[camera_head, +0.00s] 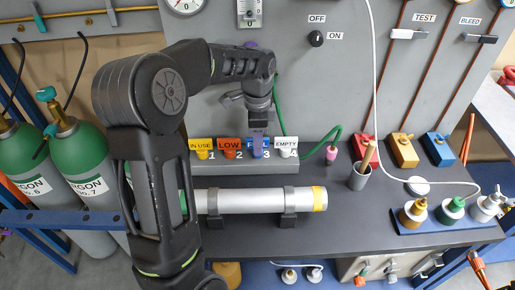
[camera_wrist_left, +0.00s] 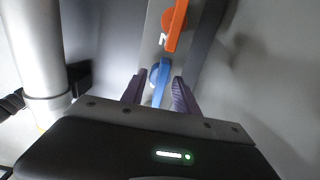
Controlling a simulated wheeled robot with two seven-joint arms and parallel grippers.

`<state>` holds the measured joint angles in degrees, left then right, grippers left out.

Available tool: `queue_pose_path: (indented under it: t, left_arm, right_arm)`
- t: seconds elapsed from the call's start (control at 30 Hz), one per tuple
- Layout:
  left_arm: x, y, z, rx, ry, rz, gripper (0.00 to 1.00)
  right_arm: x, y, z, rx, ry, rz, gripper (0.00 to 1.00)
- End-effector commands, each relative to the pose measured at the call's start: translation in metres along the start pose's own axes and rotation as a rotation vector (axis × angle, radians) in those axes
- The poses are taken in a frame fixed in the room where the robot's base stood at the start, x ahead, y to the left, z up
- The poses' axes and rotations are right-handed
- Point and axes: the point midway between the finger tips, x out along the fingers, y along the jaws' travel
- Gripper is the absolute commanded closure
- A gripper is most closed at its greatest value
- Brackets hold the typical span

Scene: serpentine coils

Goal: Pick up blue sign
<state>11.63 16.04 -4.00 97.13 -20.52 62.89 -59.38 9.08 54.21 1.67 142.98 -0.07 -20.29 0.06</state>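The blue sign (camera_head: 249,147) stands in a row of signs on a grey ledge, between the orange LOW sign (camera_head: 229,146) and the white EMPTY sign (camera_head: 286,144). My left gripper (camera_head: 257,143) points down over it, and a purple finger hides part of its lettering. In the left wrist view the blue sign (camera_wrist_left: 163,75) shows between the two purple fingertips of my left gripper (camera_wrist_left: 160,77). The fingers are apart, with visible gaps beside the sign. My right gripper is in neither view.
The yellow IN USE sign (camera_head: 201,146) stands at the row's left end. A silver cylinder (camera_head: 260,200) lies on supports in front of the ledge. A grey cup (camera_head: 360,178) stands to the right. Green gas bottles (camera_head: 84,160) stand at left.

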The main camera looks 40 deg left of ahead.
Motion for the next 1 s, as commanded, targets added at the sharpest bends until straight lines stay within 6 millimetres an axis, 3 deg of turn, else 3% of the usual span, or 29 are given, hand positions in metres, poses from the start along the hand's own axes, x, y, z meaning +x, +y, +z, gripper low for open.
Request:
queue_pose_path:
  t: [0.37, 0.8, 1.0]
  left_arm:
    - [-0.0005, -0.0001, 0.0000, 0.000, 0.000, 0.000, 0.64]
    - [-0.0004, 0.0000, 0.0001, 0.000, 0.000, 0.000, 1.00]
    - [0.0000, 0.0002, 0.0002, 0.000, -0.001, 0.001, 1.00]
  right_arm:
    - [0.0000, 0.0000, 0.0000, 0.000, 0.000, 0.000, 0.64]
    - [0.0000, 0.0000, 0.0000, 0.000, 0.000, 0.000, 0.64]
    - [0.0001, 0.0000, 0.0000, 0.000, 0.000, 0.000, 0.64]
